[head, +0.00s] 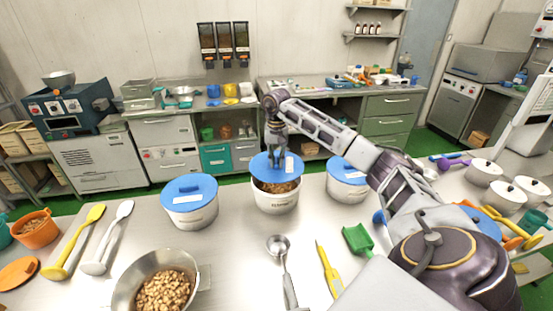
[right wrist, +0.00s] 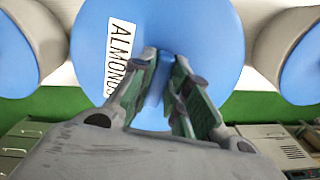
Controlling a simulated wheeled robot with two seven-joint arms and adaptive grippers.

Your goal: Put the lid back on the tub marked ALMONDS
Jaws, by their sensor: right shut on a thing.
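The blue lid (head: 262,173) is held by my right gripper (head: 278,160) above the middle white tub (head: 275,203). The right wrist view shows the same lid (right wrist: 215,30) with a label reading ALMONDS, and my gripper (right wrist: 163,80) shut on its raised handle. The tub is uncovered at the front, where brown nuts (head: 277,187) show below the lid's near edge. The tub's front label is too small to read surely. Whether the lid touches the back rim cannot be told. My left gripper is not in view.
Blue-lidded tubs stand close on the left (head: 190,210) and right (head: 347,187). In front lie a metal scoop (head: 279,246), a yellow-handled tool (head: 327,266) and a green scoop (head: 357,239). A steel bowl of nuts (head: 120,301) stands front left.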

